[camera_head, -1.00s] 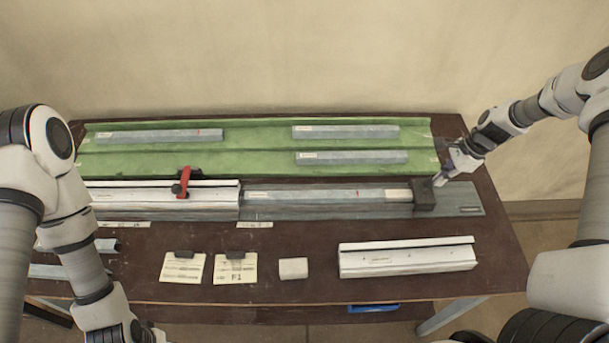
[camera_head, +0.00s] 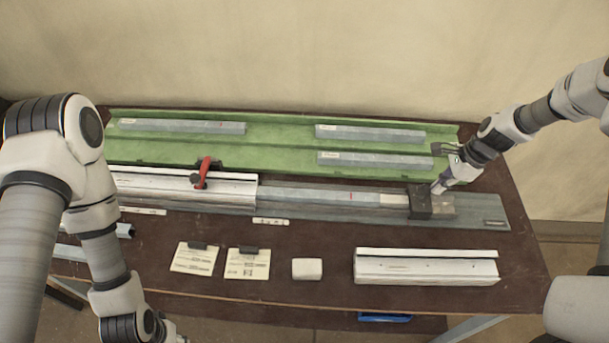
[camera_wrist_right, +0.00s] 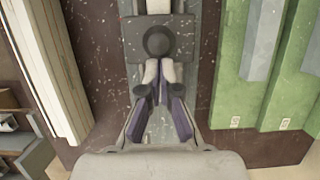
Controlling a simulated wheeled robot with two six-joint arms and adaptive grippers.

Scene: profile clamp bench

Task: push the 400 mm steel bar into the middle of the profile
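The steel bar (camera_head: 317,194), grey with a red mark, lies along the rail, its left end going into the white profile (camera_head: 225,190). A pale spacer piece (camera_head: 393,200) sits between its right end and a dark pusher block (camera_head: 420,203). My right gripper (camera_head: 440,186) is at the block's right side. In the right wrist view its fingers (camera_wrist_right: 159,72) are drawn together, tips at the round dark knob (camera_wrist_right: 158,40) on the block (camera_wrist_right: 135,40); nothing shows between them. My left gripper (camera_head: 168,332) hangs low at the front left, fingers cut off by the frame.
A red-handled clamp (camera_head: 204,172) sits on the profile. Behind, a green tray (camera_head: 275,147) holds several grey bars. In front lie tag cards (camera_head: 247,263), a white block (camera_head: 307,268) and another white profile (camera_head: 427,268).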

